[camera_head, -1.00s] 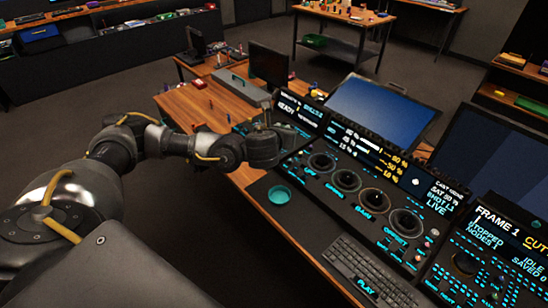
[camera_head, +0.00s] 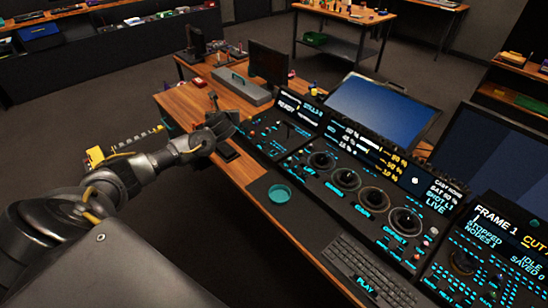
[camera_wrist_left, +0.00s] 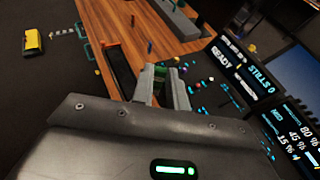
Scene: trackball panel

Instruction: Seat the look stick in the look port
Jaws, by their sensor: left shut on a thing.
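My left gripper (camera_head: 212,99) is over the wooden desk, left of the panel's left section (camera_head: 272,128). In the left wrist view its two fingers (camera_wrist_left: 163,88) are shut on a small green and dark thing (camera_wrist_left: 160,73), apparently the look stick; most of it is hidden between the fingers. The panel section with cyan-lit buttons (camera_wrist_left: 205,92) lies to the right of the fingers in that view. I cannot pick out the look port for certain in either view. My right gripper is not in view.
A grey case (camera_head: 242,86) and a dark monitor (camera_head: 268,63) stand at the back of the desk. A yellow thing (camera_head: 95,155) is left of my arm, beyond the desk edge.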

